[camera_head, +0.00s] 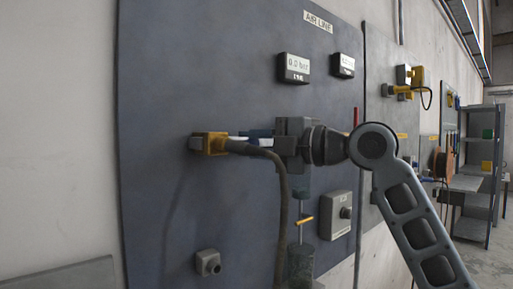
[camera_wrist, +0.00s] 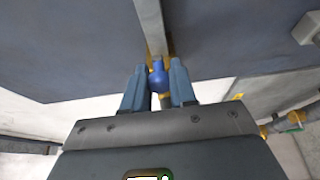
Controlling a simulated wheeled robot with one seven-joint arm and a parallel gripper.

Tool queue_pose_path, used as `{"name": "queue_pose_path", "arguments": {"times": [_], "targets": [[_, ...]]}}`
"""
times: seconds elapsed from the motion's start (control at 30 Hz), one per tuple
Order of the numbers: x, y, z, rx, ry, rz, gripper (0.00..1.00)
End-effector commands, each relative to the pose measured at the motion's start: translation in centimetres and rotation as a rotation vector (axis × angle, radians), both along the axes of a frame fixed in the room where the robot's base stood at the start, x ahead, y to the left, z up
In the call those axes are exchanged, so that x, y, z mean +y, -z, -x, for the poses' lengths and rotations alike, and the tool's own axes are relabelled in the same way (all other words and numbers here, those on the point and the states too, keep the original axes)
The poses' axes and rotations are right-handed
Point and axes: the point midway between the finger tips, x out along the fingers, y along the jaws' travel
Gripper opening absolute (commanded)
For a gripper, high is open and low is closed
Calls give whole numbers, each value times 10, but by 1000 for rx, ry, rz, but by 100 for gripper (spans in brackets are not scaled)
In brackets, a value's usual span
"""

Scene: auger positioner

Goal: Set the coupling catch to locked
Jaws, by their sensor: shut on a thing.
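A yellow-orange coupling block (camera_head: 208,143) sits on the dark blue-grey panel, with a dark hose (camera_head: 281,195) running from it to the right and down. My gripper (camera_head: 250,138) reaches in from the right, close to the block. In the wrist view, my gripper (camera_wrist: 158,76) is shut on a small blue piece (camera_wrist: 158,77), with a finger on each side. Some yellow shows just behind the blue piece. I cannot tell whether the blue piece is the catch itself or which setting it is at. The hose and gripper hide part of the coupling.
An "AIR LINE" label (camera_head: 318,21) and two small readout boxes, one of them at the left (camera_head: 294,68), are above. A grey box with a knob (camera_head: 335,215) and a small grey fitting (camera_head: 208,263) are below. Free room lies left of the coupling.

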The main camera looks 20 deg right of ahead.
Motion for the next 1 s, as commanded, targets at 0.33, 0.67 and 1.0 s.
{"name": "queue_pose_path", "arguments": {"times": [0.33, 0.67, 1.0], "targets": [[3, 1, 1, 2, -7, 1, 49], [-6, 2, 10, 0, -3, 1, 49], [-40, 2, 50, 0, -5, 1, 49]]}}
